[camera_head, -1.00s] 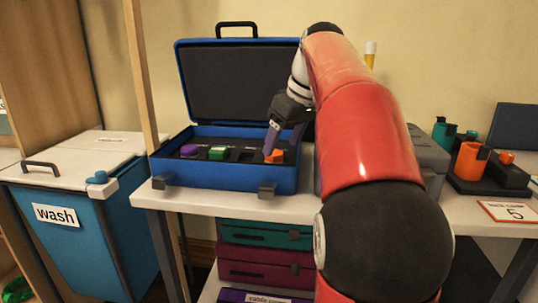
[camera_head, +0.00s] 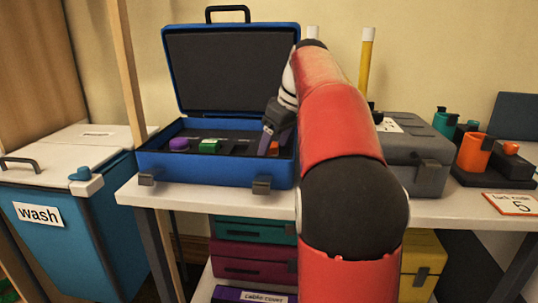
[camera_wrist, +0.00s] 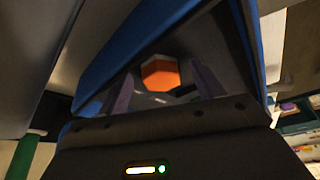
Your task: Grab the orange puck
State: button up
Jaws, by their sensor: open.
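The orange puck (camera_head: 273,149) sits in the right part of the open blue case (camera_head: 215,172), partly hidden by my gripper in the head view. In the wrist view the orange puck (camera_wrist: 160,74) shows as a faceted block in the case, between and beyond my two purple fingers. My gripper (camera_head: 264,143) is open and reaches down into the case close to the puck; it also shows in the wrist view (camera_wrist: 158,92). Whether a finger touches the puck cannot be told.
A purple puck (camera_head: 179,144) and a green block (camera_head: 210,146) sit in the same case. The raised lid (camera_head: 232,70) stands behind. A grey case (camera_head: 415,150) is to the right, with orange and teal cups beyond. A blue wash bin (camera_head: 85,230) stands left.

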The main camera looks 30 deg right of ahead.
jog(key=shift+c, duration=0.4)
jog(key=c, duration=1)
